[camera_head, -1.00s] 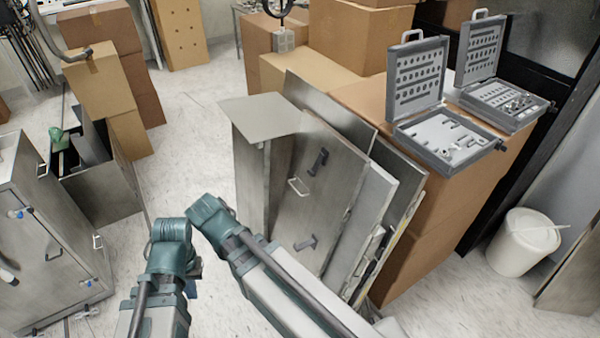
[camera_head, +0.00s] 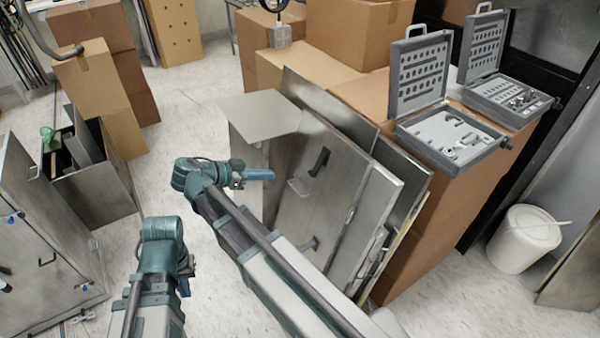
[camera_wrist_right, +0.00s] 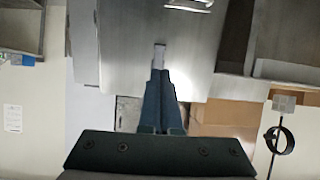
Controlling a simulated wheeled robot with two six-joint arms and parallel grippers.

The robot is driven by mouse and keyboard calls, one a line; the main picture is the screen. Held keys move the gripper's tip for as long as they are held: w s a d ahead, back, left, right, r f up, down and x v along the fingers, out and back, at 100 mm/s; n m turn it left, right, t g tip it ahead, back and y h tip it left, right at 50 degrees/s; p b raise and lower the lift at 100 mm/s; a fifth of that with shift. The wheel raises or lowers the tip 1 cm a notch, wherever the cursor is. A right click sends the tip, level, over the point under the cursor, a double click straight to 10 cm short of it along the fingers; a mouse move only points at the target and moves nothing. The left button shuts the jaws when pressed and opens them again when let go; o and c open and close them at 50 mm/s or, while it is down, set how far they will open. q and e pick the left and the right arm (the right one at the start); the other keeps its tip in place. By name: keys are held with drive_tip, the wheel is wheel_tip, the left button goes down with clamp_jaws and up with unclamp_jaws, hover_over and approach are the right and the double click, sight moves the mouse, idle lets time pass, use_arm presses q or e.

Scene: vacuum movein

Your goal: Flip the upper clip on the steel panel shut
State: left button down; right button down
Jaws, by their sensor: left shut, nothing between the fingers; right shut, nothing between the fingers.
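The steel panel (camera_head: 318,200) leans upright in the middle of the head view. Its upper clip (camera_head: 320,162) is a dark bar standing out from the face near the top.
A white bin (camera_head: 525,240) stands right.

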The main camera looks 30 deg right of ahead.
sight(310, 174)
drive_tip(key=shift+w+d, duration=0.1)
drive_tip(key=b+x, duration=0.6)
drive_tip(key=x, duration=0.7)
drive_tip(key=shift+d+f, duration=0.15)
drive_tip(key=shift+d, duration=0.25)
drive_tip(key=shift+b, duration=0.3)
drive_tip(key=shift+d+f+b, duration=0.3)
drive_tip(key=shift+f+b, duration=0.2)
drive_tip(key=shift+d+f+b, duration=0.3)
drive_tip(key=shift+f+b, duration=0.15)
drive_tip(key=shift+f, duration=0.05)
drive_tip(key=shift+r, duration=0.3)
